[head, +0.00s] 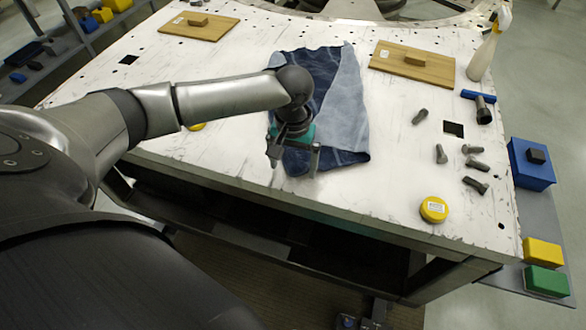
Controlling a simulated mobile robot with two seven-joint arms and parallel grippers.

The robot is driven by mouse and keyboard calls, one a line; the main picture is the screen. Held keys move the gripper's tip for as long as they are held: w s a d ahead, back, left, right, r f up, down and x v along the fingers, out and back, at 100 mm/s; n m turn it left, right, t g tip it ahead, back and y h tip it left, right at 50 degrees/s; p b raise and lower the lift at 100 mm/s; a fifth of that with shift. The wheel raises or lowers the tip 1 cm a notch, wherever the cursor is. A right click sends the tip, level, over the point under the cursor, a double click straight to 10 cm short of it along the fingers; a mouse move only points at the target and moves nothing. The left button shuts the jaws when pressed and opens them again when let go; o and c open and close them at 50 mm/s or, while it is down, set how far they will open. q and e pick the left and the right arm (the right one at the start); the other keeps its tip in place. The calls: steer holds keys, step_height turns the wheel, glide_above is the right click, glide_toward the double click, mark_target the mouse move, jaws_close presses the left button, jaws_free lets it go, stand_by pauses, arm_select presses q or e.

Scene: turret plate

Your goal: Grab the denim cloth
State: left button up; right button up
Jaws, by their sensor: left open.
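The denim cloth (343,95) lies spread and partly folded on the white metal plate, dark blue on its left part and paler blue on its right. My left gripper (294,164) is over the cloth's near left corner, pointing down, with its fingers apart. The gripper and wrist hide part of the cloth's left and near side. I cannot tell whether the fingertips touch the cloth. Nothing shows between the fingers. My right gripper is not in view.
The scratched plate (400,188) holds two wooden boards (435,68) (212,27) with blocks, several dark bolts (441,154), a blue-handled tool (483,108), a yellow round tin (434,209) and a white spray bottle (484,57). Side shelves carry coloured boxes (531,170).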

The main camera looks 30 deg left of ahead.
arm_select(q)
steer(key=shift+f, duration=0.2)
steer(key=shift+f+b, duration=0.3)
steer(key=shift+f, duration=0.25)
steer(key=shift+c, duration=0.5)
steer(key=shift+c, duration=0.4)
jaws_close()
step_height(320, 180, up, 12)
steer(key=p, duration=1.3)
